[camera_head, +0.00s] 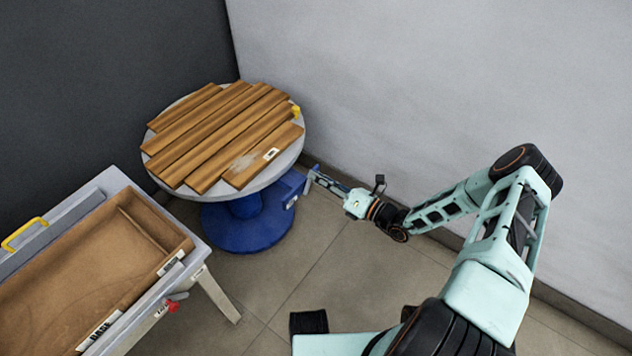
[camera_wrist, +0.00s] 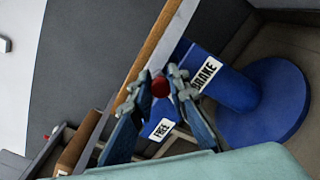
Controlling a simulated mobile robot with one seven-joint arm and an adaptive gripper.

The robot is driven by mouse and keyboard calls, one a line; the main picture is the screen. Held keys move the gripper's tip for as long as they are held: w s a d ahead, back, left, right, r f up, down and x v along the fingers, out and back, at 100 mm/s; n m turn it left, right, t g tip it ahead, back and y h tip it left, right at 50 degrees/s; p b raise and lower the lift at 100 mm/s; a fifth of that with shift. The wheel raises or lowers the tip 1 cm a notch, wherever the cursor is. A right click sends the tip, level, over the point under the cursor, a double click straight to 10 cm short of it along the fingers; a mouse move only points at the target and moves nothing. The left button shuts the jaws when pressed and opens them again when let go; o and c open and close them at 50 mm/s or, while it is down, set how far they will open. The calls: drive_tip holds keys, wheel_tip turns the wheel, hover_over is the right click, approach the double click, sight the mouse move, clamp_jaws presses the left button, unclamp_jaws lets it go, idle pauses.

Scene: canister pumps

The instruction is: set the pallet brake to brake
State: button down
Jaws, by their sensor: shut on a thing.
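The pallet turntable (camera_head: 270,176) is a round grey disc topped with wooden slats on a blue pedestal (camera_head: 240,228). A blue brake box (camera_head: 289,186) sits under its right edge. In the wrist view the box has a BRAKE label (camera_wrist: 207,74) and a FREE label (camera_wrist: 161,129). A red knob (camera_wrist: 160,87) sits between my fingertips. My gripper (camera_head: 314,174) is beside the blue box, shut on the knob; it also shows in the wrist view (camera_wrist: 161,84). My fingers hide the lever's stem, so I cannot tell its setting.
A grey-framed table with a brown tray (camera_head: 90,262) stands at the lower left, with a yellow handle (camera_head: 22,234) and a red knob (camera_head: 172,306). Walls stand close behind the turntable and to the right. The floor (camera_head: 300,270) between is clear.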

drive_tip(key=shift+w+d+f+m+b, duration=0.3)
drive_tip(key=shift+d+f+m, duration=0.05)
drive_tip(key=shift+m, duration=0.45)
drive_tip(key=c, duration=1.8)
unclamp_jaws()
drive_tip(key=v, duration=1.2)
